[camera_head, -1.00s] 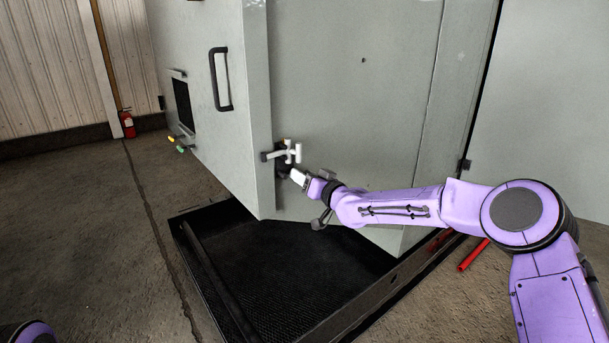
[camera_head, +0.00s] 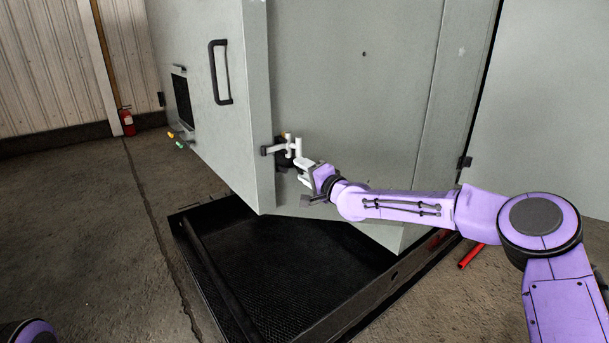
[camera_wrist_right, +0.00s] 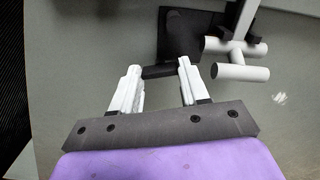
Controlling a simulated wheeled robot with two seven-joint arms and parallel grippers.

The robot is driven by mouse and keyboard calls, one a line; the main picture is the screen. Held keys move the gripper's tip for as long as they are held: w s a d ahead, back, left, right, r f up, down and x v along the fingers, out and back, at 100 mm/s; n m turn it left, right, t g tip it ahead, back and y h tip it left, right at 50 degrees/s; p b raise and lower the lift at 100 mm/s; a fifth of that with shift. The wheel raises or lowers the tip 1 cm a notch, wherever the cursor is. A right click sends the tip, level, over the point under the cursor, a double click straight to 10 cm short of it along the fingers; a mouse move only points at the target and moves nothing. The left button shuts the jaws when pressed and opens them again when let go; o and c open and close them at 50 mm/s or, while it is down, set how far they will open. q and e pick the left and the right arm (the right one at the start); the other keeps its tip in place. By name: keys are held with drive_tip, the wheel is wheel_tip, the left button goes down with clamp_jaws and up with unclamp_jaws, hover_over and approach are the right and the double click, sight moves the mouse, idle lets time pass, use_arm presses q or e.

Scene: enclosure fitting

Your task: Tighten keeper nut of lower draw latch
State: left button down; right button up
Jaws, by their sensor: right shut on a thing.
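The lower draw latch (camera_head: 290,148) has a white T-shaped handle and sits near the vertical edge of the grey enclosure. It also shows at the upper right of the right wrist view (camera_wrist_right: 238,62), beside a black keeper plate (camera_wrist_right: 183,38). My right gripper (camera_head: 301,171) is at the keeper, just below and right of the T-handle. In the right wrist view its two pale fingers (camera_wrist_right: 159,72) stand apart, with a short dark piece (camera_wrist_right: 158,71) between their tips. This is where the keeper nut is gripped; its shape is mostly hidden. My left gripper is out of view.
The grey enclosure (camera_head: 340,100) stands over a black tray (camera_head: 290,270) with raised rims. A black pull handle (camera_head: 220,72) is on its left face. Red bars (camera_head: 471,256) lie on the floor at right. A fire extinguisher (camera_head: 127,120) stands at the far wall.

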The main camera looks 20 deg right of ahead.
drive_tip(key=shift+m+b, duration=0.7)
drive_tip(key=shift+m, duration=0.8)
drive_tip(key=o, duration=1.1)
drive_tip(key=shift+c, duration=0.2)
